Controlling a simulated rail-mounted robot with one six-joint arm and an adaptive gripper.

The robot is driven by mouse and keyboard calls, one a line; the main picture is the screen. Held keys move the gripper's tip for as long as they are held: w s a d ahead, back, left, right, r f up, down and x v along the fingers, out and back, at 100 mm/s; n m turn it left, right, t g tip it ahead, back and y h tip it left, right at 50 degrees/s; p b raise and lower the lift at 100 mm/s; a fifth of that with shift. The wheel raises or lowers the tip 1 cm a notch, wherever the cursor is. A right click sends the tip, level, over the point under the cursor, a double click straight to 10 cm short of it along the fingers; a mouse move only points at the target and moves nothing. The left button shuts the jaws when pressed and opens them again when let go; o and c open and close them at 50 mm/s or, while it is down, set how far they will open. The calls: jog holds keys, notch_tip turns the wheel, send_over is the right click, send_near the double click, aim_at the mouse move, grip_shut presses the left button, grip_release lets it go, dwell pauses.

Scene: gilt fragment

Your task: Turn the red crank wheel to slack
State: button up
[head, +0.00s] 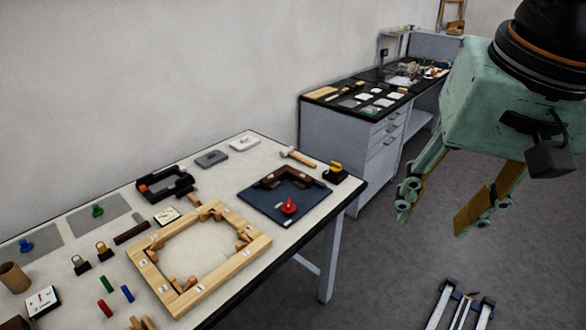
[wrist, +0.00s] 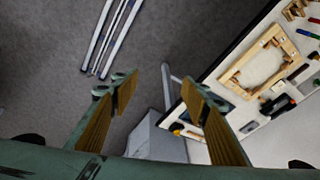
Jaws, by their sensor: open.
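A small red knob-like piece (head: 289,207), which looks like the crank wheel, sits on a dark blue board (head: 262,207) at the right end of the near table in the head view. A brown L-shaped block (head: 298,181) stands behind it on the board. My gripper (head: 437,212) is open and empty, in the air right of the table and apart from the red piece. In the wrist view my gripper's (wrist: 158,90) fingers are spread. There the right finger hides part of the board, and I cannot make out the red piece.
A light wooden frame (head: 240,260) lies left of the board. A hammer (head: 298,158), a black block with a yellow top (head: 335,172) and a black holder (head: 165,184) stand nearby. A grey workbench (head: 350,140) is behind. Metal rails (head: 460,308) lie on the floor.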

jog(key=w+a+r+m+g+p, duration=0.15)
jog(key=w+a+m+p, duration=0.25)
jog(key=w, duration=1)
jog(key=m+g+p, duration=0.2)
jog(key=m+p, duration=0.9)
jog(key=m, duration=0.1)
send_over(289, 202)
notch_tip(289, 202, down, 22)
jog(key=shift+r, duration=0.2)
jog(key=shift+f, duration=0.15)
jog(key=shift+f+p, duration=0.55)
jog(key=shift+f, duration=6.15)
